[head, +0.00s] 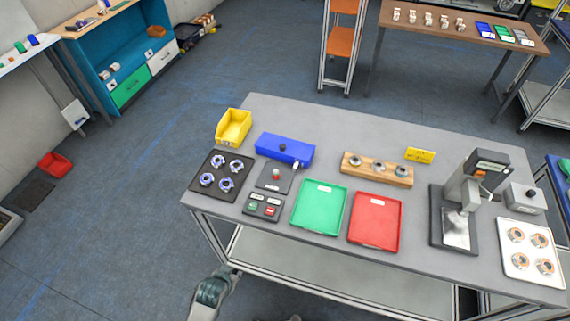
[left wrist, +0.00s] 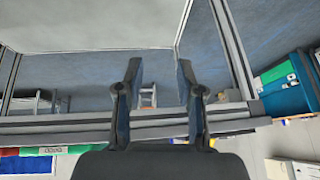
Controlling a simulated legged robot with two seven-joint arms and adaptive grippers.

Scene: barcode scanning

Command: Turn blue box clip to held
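My left gripper (head: 222,276) is low at the bottom of the head view, below the table's front edge and far from the box. In the left wrist view my left gripper (left wrist: 158,75) has its two fingers apart with nothing between them. My right gripper is not in view.
A yellow bin (head: 234,126), a black tray of round parts (head: 210,196) and a button panel (head: 263,207) stand around the box. Green (head: 319,207) and red (head: 375,221) trays lie right of it. The table's front edge (head: 330,257) lies between gripper and box.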

